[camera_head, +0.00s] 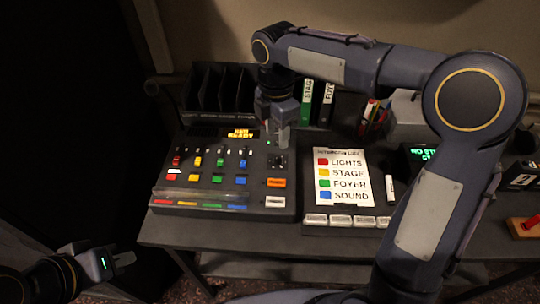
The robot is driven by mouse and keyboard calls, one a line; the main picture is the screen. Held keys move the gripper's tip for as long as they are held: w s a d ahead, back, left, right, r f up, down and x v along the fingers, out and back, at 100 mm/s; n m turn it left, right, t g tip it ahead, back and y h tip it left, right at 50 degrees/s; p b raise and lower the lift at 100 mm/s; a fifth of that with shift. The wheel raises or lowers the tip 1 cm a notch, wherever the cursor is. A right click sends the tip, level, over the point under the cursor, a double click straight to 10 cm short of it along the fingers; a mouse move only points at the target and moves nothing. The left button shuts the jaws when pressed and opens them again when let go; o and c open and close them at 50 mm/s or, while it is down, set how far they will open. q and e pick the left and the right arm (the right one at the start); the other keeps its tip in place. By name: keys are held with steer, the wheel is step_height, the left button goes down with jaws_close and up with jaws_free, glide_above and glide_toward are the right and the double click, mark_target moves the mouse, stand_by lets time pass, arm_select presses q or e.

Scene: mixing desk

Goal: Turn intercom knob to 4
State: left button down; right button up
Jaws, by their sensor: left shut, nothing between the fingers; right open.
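The mixing desk (190,194) stands on the table with sliders, coloured buttons and a small lit amber display (242,133). A small dark round knob (279,161) sits at its upper right; its label and pointer are too small to read, so I cannot tell if it is the intercom knob. My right gripper (281,143) points down just above and behind this knob, open; whether it touches the knob I cannot tell. My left gripper (126,258) is shut and empty, low at the left, off the table's front.
A label card (343,177) reading lights, stage, foyer and sound lies right of the desk, beside a white marker (390,189). Binders (307,101) and a pen holder (372,116) stand behind. A green-lit screen (424,153) is at right. My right arm spans the right side.

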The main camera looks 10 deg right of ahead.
mark_target(278, 157)
steer(key=f, duration=0.4)
steer(key=f+b, duration=0.1)
steer(key=f, duration=0.2)
steer(key=shift+s+d+f, duration=0.1)
steer(key=shift+s, duration=0.15)
steer(key=shift+c, duration=0.3)
jaws_close()
